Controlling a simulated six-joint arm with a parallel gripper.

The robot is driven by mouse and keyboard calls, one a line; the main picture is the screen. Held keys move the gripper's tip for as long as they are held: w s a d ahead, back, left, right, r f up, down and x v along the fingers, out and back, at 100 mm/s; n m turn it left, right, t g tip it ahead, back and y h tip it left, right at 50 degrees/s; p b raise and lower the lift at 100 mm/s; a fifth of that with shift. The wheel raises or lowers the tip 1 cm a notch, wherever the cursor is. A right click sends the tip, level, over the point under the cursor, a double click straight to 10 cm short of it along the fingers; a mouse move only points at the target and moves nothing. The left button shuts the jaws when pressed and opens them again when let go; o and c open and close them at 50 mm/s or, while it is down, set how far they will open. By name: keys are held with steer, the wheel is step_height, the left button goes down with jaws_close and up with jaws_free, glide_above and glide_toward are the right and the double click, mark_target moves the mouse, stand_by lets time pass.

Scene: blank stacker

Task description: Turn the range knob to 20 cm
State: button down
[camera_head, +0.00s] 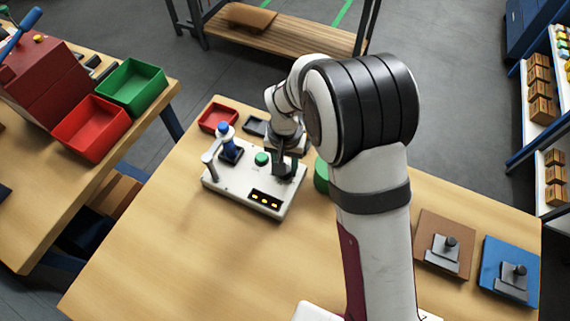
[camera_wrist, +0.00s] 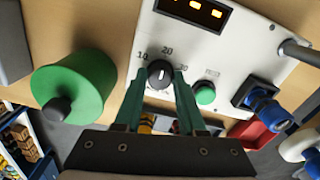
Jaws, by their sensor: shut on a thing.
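The control box (camera_head: 225,189) is a white panel on the wooden table, and its panel face (camera_wrist: 228,52) fills the upper part of the wrist view. The black range knob (camera_wrist: 160,73) sits among the printed marks 10, 20 and 30. A small white pointer line on it looks aimed roughly up toward the 20; the exact angle is too small to tell. My gripper (camera_wrist: 160,84) is shut on the knob, with one green finger on each side. In the head view my gripper (camera_head: 284,166) is over the box's right part, and it hides the knob.
A green button (camera_head: 262,158) and a blue-topped part (camera_head: 224,129) are on the box close to my gripper. A lit yellow display (camera_head: 265,199) is at its front edge. A green cylinder (camera_wrist: 75,87) stands beside the box. The table's front left is clear.

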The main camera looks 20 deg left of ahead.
steer(key=shift+m, duration=0.5)
steer(key=shift+c, duration=2.4)
jaws_free()
step_height(320, 180, up, 16)
